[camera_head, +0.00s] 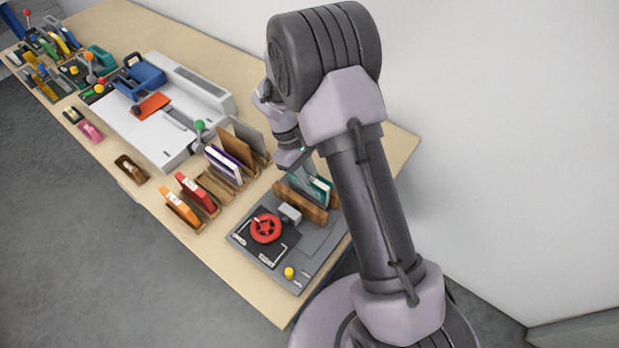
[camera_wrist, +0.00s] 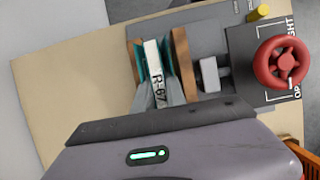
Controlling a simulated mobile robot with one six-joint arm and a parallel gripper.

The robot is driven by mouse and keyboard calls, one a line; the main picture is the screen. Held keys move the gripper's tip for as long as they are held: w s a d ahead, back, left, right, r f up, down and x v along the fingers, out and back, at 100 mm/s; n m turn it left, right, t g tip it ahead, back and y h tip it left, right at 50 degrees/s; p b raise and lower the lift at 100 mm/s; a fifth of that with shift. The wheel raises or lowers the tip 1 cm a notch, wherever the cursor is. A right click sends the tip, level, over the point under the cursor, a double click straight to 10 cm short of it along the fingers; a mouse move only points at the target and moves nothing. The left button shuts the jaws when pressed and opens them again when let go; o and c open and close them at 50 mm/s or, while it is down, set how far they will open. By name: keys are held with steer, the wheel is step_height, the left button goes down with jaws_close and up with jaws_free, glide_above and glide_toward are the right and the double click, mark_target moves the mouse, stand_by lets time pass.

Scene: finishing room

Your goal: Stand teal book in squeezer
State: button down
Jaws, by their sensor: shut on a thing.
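The teal book (camera_head: 319,188) stands upright between the two wooden jaws of the squeezer (camera_head: 322,238). In the wrist view the book (camera_wrist: 155,67) shows its pale spine, marked R-67, with teal covers on both sides. My gripper (camera_wrist: 161,94) is shut on the book from above, one grey finger on each side. The right wooden jaw (camera_wrist: 181,58) is close beside the book; the left jaw (camera_wrist: 137,62) stands on the other side. The book's bottom edge is hidden, so I cannot tell whether it touches the base. In the head view my arm partly covers the gripper.
The squeezer's red handwheel (camera_head: 266,228) and yellow knob (camera_head: 289,272) sit near the bench front. Racks with orange (camera_head: 180,207), red (camera_head: 196,191) and purple (camera_head: 224,163) books stand to the left. A large white machine (camera_head: 160,113) lies beyond. A wall stands behind the bench.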

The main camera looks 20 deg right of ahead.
steer(key=shift+f, duration=0.3)
steer(key=c, duration=1.6)
jaws_free()
steer(key=shift+c, duration=0.2)
steer(key=p+v, duration=0.9)
steer(key=v, duration=0.2)
steer(key=shift+p, duration=0.3)
steer(key=s+r+m+t+y+b, duration=0.3)
steer(key=s+r+m+t+b, duration=0.25)
steer(key=s+r+b, duration=0.55)
steer(key=s+a+f+m+t+y+b, duration=0.1)
steer(key=s+m+t+b, duration=0.3)
steer(key=s, duration=0.7)
steer(key=shift+a+m+y+b, duration=0.3)
steer(key=shift+m+b, duration=0.75)
steer(key=shift+b, duration=0.15)
